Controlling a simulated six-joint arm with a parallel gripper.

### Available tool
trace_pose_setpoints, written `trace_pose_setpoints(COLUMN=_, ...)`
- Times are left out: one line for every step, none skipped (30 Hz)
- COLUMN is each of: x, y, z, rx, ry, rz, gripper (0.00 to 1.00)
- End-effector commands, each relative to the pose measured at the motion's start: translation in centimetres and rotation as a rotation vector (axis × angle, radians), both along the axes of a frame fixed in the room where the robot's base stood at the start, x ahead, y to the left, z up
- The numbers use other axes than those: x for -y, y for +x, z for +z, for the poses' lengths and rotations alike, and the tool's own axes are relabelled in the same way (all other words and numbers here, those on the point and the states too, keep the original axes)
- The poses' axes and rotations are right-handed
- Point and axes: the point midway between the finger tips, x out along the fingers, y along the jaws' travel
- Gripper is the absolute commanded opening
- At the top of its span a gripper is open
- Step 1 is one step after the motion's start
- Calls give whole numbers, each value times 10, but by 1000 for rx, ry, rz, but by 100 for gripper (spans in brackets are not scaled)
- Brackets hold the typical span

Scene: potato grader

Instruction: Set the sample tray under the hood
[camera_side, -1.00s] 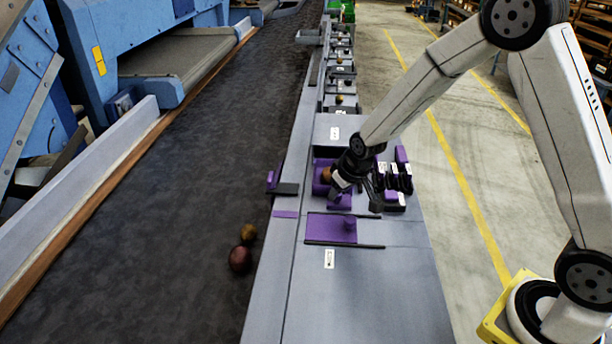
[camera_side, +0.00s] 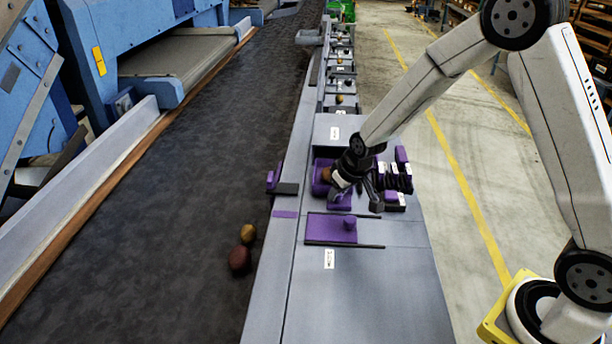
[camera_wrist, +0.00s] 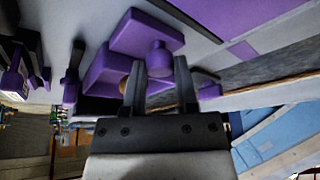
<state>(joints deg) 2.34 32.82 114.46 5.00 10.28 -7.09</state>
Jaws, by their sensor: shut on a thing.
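In the wrist view, a purple tray-like piece with a round knob (camera_wrist: 160,62) has that knob between my fingertips. My gripper (camera_wrist: 160,72) is shut on it. In the side view my gripper (camera_side: 358,196) is low over the grader's ledge, with a purple piece (camera_side: 340,203) right below it. A purple box (camera_side: 319,173) holding a brown potato (camera_side: 327,174) is just beyond; it may be the hood, but I cannot tell. The box also shows in the wrist view (camera_wrist: 98,78), partly covered. My fingers hide part of the held piece.
A flat purple plate (camera_side: 325,229) between dark rails lies nearer, a knob-like purple thing (camera_side: 350,224) at its right. Black and purple parts (camera_side: 395,178) crowd the right. Two potatoes (camera_side: 240,258) lie on the dark belt (camera_side: 170,250). The near grey ledge (camera_side: 370,295) is clear.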

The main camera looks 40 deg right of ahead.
Motion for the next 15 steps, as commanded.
trace_pose_setpoints(x=0, y=0, z=0, rx=0, ry=0, rz=0, gripper=0)
trace_pose_setpoints(x=0, y=0, z=0, rx=0, ry=0, rz=0, gripper=0)
trace_pose_setpoints(x=0, y=0, z=0, rx=0, ry=0, rz=0, gripper=0)
trace_pose_setpoints(x=0, y=0, z=0, rx=1, ry=0, rz=0, gripper=0)
trace_pose_setpoints(x=0, y=0, z=0, rx=1, ry=0, rz=0, gripper=0)
trace_pose_setpoints(x=0, y=0, z=0, rx=1, ry=0, rz=0, gripper=0)
trace_pose_setpoints(x=0, y=0, z=0, rx=1, ry=0, rz=0, gripper=0)
trace_pose_setpoints(x=0, y=0, z=0, rx=1, ry=0, rz=0, gripper=0)
trace_pose_setpoints(x=0, y=0, z=0, rx=1, ry=0, rz=0, gripper=0)
trace_pose_setpoints(x=0, y=0, z=0, rx=1, ry=0, rz=0, gripper=0)
trace_pose_setpoints(x=0, y=1, z=0, rx=1, ry=0, rz=0, gripper=0)
trace_pose_setpoints(x=1, y=2, z=0, rx=1, ry=0, rz=0, gripper=0)
trace_pose_setpoints(x=2, y=3, z=1, rx=1, ry=0, rz=0, gripper=0)
trace_pose_setpoints(x=3, y=4, z=1, rx=2, ry=-1, rz=0, gripper=0)
trace_pose_setpoints(x=6, y=7, z=1, rx=2, ry=-1, rz=-1, gripper=0)
